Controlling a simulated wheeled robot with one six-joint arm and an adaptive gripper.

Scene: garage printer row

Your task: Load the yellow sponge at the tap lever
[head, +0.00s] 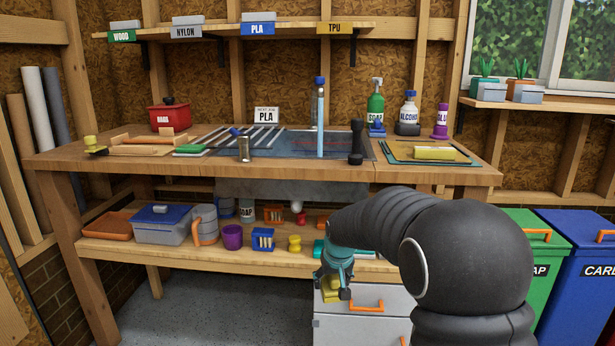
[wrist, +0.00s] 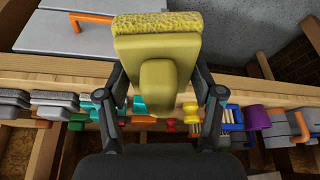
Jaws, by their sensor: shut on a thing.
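My gripper (head: 335,285) is shut on a yellow sponge (wrist: 155,50) that has a rough, pitted face and a smooth block between my fingers. In the wrist view my gripper (wrist: 158,88) has one finger on each side of that block. In the head view the sponge (head: 330,291) shows only as a small yellow patch under my gripper, low in front of the grey drawers. I cannot make out a tap lever for certain; a tall pale-blue upright with a blue top (head: 320,118) stands at mid-bench.
The lower shelf (head: 120,250) holds bins and cups. Grey drawers (head: 385,302) stand close to my gripper.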

